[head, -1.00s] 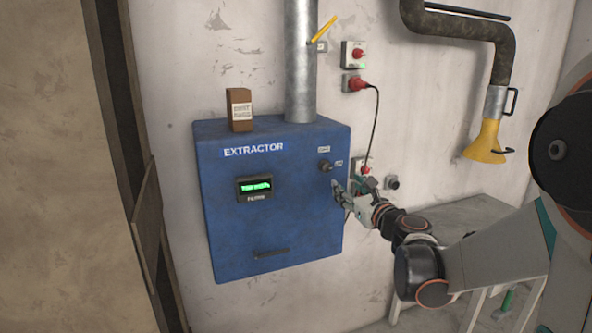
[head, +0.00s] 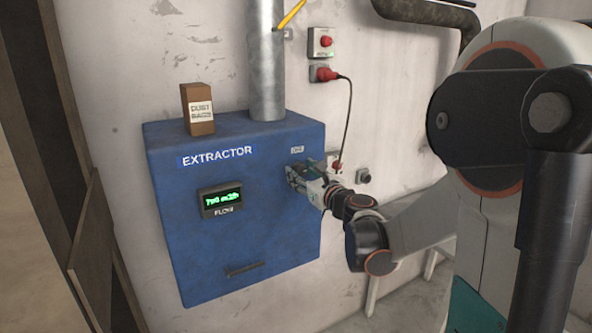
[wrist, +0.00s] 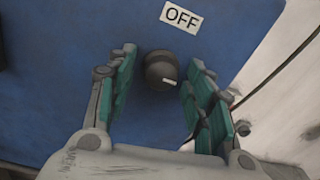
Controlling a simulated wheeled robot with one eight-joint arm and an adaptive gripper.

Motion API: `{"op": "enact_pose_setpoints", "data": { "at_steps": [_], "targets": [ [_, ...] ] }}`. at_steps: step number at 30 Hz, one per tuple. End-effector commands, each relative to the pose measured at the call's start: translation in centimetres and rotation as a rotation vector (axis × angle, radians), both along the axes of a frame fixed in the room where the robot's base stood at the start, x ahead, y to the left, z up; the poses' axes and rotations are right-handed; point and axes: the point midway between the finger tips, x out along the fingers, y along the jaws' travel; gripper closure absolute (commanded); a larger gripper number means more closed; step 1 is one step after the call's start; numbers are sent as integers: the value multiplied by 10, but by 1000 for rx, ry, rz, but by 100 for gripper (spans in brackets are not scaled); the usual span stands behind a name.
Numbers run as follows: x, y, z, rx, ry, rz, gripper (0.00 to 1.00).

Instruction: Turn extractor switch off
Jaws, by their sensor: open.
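The blue extractor box (head: 230,240) hangs on the wall, with a lit green flow display (head: 222,199) on its front. The extractor switch (wrist: 160,69) is a dark round knob with a pale pointer mark; the mark points to the lower right in the wrist view. An OFF label (wrist: 181,15) sits above it. My gripper (wrist: 158,85) is open, with one green-padded finger on each side of the knob; whether a finger touches it I cannot tell. In the head view my gripper (head: 296,177) is at the box's upper right and hides the knob.
A brown dust bags box (head: 198,110) stands on top of the extractor, beside a metal duct (head: 267,70). A red plug (head: 325,74) with a hanging black cable and a red-button switch box (head: 321,42) are on the wall to the right.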

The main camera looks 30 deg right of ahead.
Motion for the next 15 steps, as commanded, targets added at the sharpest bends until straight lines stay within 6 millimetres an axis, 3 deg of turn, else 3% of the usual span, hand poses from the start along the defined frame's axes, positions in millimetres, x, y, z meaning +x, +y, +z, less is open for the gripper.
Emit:
{"op": "enact_pose_setpoints", "data": {
  "at_steps": [8, 13, 15],
  "targets": [
    [0, 0, 0, 0, 0, 0, 52],
    [0, 0, 0, 0, 0, 0, 91],
    [0, 0, 0, 0, 0, 0, 95]
  ]
}}
